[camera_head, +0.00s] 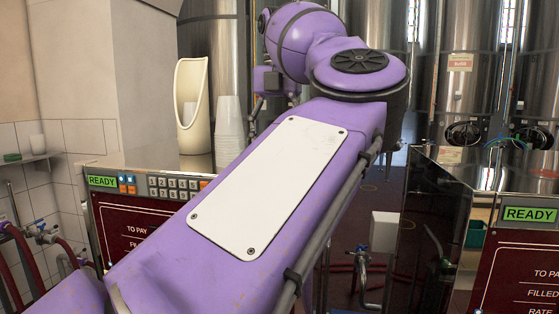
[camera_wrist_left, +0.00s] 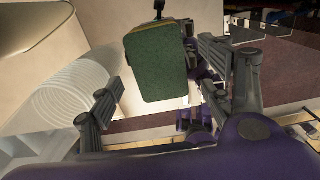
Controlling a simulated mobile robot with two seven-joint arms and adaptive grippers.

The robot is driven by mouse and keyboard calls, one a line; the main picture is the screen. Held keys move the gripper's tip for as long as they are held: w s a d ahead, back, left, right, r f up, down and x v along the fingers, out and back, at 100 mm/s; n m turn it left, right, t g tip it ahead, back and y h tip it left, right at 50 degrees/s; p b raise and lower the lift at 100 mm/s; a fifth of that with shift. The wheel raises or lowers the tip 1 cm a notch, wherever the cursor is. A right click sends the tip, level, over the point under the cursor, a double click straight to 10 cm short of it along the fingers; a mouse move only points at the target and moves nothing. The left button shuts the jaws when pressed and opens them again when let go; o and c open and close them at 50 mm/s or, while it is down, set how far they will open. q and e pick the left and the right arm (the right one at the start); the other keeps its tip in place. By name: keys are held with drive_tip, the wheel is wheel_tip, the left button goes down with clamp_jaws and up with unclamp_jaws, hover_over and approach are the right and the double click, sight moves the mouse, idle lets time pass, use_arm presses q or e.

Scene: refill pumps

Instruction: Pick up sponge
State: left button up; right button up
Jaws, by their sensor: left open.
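A green sponge (camera_wrist_left: 155,68) with a thin yellow edge shows in the left wrist view, in the gap between the fingers of my left gripper (camera_wrist_left: 160,82). The gripper is open; a gap shows between the left finger and the sponge, and I cannot tell whether the right finger touches it. A small green block (camera_head: 12,157) lies on a wall shelf at the far left. My right gripper is not in view.
A stack of clear cups (camera_head: 229,125) stands beside a cream holder (camera_head: 192,105) behind my arm; the cups also show in the wrist view (camera_wrist_left: 70,88), close to the left finger. Payment panels (camera_head: 130,215) stand left and right (camera_head: 525,250). Steel tanks (camera_head: 460,70) stand behind.

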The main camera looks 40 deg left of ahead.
use_arm(q)
drive_tip(key=shift+f, duration=1.25)
drive_tip(key=c, duration=0.8)
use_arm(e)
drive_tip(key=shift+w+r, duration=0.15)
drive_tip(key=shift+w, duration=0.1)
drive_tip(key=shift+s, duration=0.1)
use_arm(q)
drive_tip(key=shift+s+r, duration=0.1)
drive_tip(key=shift+r, duration=0.05)
